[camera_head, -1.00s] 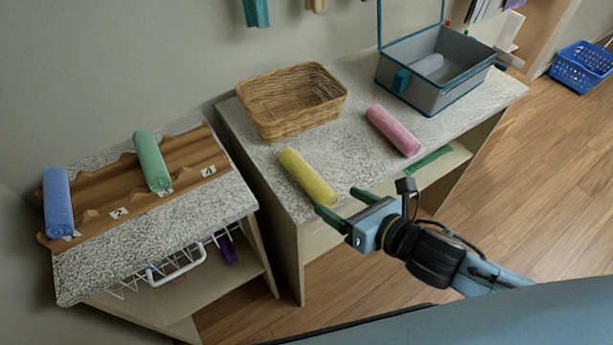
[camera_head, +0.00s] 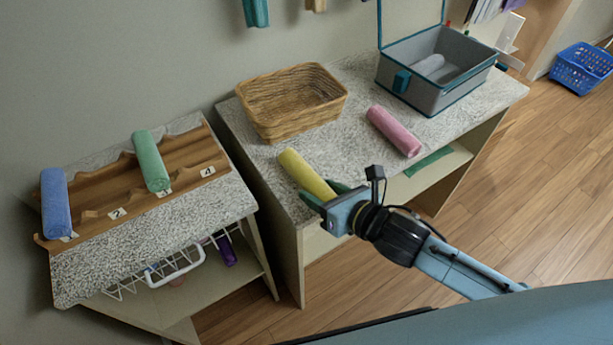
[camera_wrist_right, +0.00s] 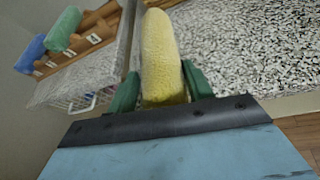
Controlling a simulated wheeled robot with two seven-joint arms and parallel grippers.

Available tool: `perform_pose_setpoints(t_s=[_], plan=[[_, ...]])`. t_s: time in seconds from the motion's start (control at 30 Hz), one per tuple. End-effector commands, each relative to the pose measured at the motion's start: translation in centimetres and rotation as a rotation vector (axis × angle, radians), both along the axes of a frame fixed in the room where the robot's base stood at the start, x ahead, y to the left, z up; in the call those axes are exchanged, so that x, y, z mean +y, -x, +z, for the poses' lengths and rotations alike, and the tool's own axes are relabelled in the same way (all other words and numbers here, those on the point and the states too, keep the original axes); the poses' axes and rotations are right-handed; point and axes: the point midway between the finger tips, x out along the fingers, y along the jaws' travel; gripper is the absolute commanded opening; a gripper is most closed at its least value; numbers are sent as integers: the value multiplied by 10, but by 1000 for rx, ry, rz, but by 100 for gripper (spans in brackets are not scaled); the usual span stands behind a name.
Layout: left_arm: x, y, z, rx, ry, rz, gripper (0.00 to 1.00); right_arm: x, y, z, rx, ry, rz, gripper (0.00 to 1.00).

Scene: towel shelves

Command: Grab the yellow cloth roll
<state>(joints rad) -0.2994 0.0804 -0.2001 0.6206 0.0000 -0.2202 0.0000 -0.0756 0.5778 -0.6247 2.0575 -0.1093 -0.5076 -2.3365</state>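The yellow cloth roll (camera_head: 305,172) lies on the speckled top of the right-hand table, near its front left. My right gripper (camera_head: 325,194) is at the roll's near end, with one green finger on each side of it. In the right wrist view the yellow roll (camera_wrist_right: 161,55) runs between the two fingers and nearly fills the gap. The fingers look open around it, with no clear grip; contact is hard to tell. The roll's near end is partly hidden by the gripper. My left gripper is not in view.
A pink roll (camera_head: 394,131) lies to the right, a wicker basket (camera_head: 262,121) behind, and a grey open box (camera_head: 404,88) at the back right. A wooden rack (camera_head: 107,190) on the left table holds a blue roll (camera_head: 55,203) and a green roll (camera_head: 151,161).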

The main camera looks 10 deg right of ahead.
Motion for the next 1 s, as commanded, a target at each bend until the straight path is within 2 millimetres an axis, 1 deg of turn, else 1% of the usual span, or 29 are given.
perform_pose_setpoints(t_s=[0.03,0.17,0.2,0.37,0.47,0.57,0.8,0.9,1.0], plan=[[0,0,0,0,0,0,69,0,0,0,0,0,0,44],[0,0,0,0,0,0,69,0,0,0,0,0,0,27],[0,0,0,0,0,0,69,0,0,0,-1,0,0,25],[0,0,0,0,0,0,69,0,0,0,-1,0,0,25],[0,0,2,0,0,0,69,0,0,6,-2,0,1,25],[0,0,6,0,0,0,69,-1,-1,20,-5,1,2,25],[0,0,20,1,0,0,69,0,-1,70,-7,1,3,25],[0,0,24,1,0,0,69,0,-1,86,-5,1,0,25],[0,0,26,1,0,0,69,0,-1,96,-4,0,1,25]])
